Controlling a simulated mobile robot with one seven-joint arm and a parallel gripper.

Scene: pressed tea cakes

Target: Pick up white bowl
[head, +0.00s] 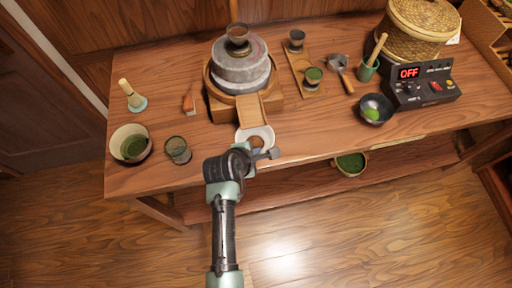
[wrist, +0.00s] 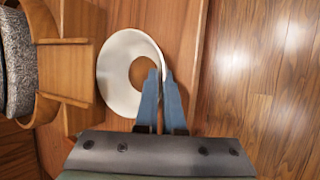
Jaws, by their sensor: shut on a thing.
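The white bowl (head: 246,131) is at the table's front edge, just below the wooden spout of the stone mill. In the wrist view the white bowl (wrist: 112,75) shows from above as a wide white ring with a round brown middle; I cannot tell whether that is contents or the bowl's bottom. My gripper (head: 266,153) reaches it from the front. In the wrist view the blue fingers of my gripper (wrist: 161,75) are close together over the right side of the bowl, shut on its rim. I cannot tell whether the bowl touches the table.
The stone mill (head: 240,68) stands right behind the bowl. A glass cup (head: 177,150) and a larger bowl with green contents (head: 115,142) are to the left. A dark bowl (head: 376,103) is to the right. Another bowl (head: 351,171) sits on the lower shelf.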

